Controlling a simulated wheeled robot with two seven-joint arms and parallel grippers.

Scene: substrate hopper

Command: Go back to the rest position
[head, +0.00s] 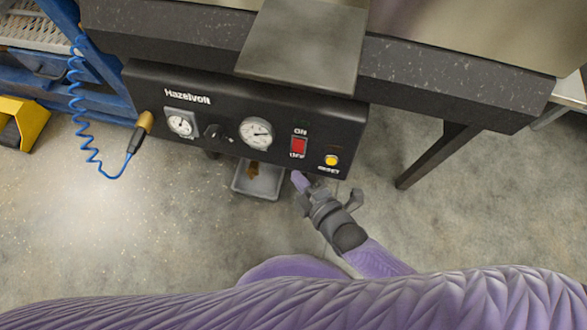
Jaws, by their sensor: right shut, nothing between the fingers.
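My right gripper (300,181) is shut and empty. It is just below the lower edge of the black control panel (222,157), under the red ON/OFF switch (299,147) and left of the yellow button (331,160). Whether it touches the panel I cannot tell. My right arm, in a purple quilted sleeve, reaches up to it from the lower right. My left gripper is not in view.
A grey tray (241,185) with a little brown material sits below the panel, left of my gripper. A blue coiled hose (80,112) hangs at left. A dark speckled worktop (437,82) overhangs above. The concrete floor (120,215) is open.

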